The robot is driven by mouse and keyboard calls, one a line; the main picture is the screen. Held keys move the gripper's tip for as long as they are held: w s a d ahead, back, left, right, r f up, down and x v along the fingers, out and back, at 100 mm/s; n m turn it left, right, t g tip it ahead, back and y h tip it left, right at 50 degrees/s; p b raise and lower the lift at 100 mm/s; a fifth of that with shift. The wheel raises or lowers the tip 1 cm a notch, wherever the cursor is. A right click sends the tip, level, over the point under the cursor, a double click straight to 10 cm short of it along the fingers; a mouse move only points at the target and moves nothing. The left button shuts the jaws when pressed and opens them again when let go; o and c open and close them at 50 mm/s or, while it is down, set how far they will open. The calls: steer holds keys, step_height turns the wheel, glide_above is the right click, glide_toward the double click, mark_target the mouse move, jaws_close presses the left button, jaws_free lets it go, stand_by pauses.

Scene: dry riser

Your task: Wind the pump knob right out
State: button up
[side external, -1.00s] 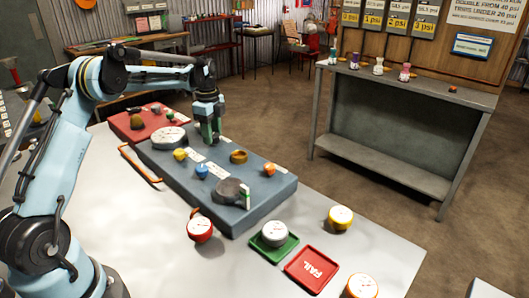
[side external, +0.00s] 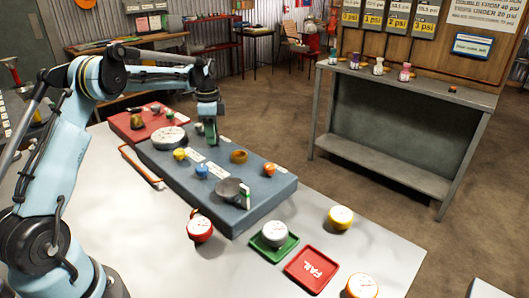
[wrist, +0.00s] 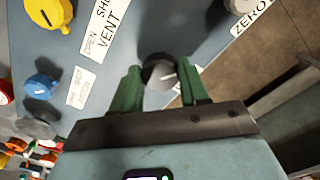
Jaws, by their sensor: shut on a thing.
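My gripper (wrist: 160,88) has two green fingers, one on each side of a dark round knob (wrist: 160,72) with a white pointer line. The fingers are shut on this knob.
A yellow knob (side external: 180,154), a blue knob (side external: 201,171), a brass knob (side external: 239,156) and an orange knob (side external: 270,169) stand on the panel. A large white gauge (side external: 169,137) is left of my gripper. Loose gauges and a red FAIL tray (side external: 311,268) lie in front.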

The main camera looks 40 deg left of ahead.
steer(key=n, duration=0.6)
steer(key=shift+n, duration=0.3)
steer(key=n, duration=0.6)
steer(key=shift+d, duration=0.1)
steer(key=n, duration=0.6)
steer(key=shift+n, duration=0.3)
steer(key=n, duration=0.5)
steer(key=shift+n, duration=0.4)
steer(key=o, duration=1.1)
steer(key=shift+c, duration=0.2)
steer(key=shift+r, duration=0.1)
step_height(320, 180, up, 12)
